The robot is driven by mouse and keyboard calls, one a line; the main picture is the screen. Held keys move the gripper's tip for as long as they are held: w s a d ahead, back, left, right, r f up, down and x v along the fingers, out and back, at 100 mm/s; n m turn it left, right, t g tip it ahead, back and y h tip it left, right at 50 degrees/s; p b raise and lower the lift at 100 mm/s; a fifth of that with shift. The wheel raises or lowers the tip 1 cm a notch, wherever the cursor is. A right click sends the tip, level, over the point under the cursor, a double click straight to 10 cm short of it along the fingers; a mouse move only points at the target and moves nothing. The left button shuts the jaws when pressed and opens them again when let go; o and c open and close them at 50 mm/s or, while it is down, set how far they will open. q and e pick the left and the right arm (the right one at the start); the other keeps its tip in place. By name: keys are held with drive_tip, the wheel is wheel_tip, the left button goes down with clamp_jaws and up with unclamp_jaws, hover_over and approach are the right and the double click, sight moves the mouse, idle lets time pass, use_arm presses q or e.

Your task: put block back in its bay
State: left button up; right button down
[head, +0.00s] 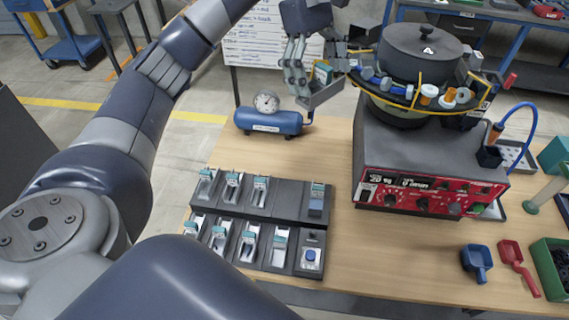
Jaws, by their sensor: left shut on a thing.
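My left gripper (312,80) is at the top middle, high above the far side of the table. It is shut on a grey block (322,93) with a teal patch, held tilted between the blue air tank and the bowl feeder. A dark rack (284,204) with two rows of bays lies at the table's near left. Several similar blocks with teal tops stand in it, such as one block (232,186) in the back row. The back row has a bare stretch between its third block and the rightmost block (317,199). My right gripper is not in view.
A blue air tank (268,122) with a gauge stands behind the rack. The bowl feeder (418,55) sits on a grey base with a red control panel (428,193) to the right. Blue (477,262) and red (515,262) scoops lie at the near right. The table between rack and feeder is clear.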

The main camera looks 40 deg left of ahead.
use_arm(q)
drive_tip(key=s+d+f+m+g+y, duration=0.2)
drive_tip(key=s+d+f+m, duration=0.2)
drive_tip(key=s+f+m, duration=0.3)
drive_tip(key=s+d+f+m+g+y, duration=0.1)
drive_tip(key=s+d+f+m, duration=0.3)
drive_tip(key=s+f+m, duration=0.4)
drive_tip(key=shift+s+m+g+y, duration=0.4)
drive_tip(key=shift+s+m+y, duration=0.25)
drive_tip(key=shift+s, duration=0.25)
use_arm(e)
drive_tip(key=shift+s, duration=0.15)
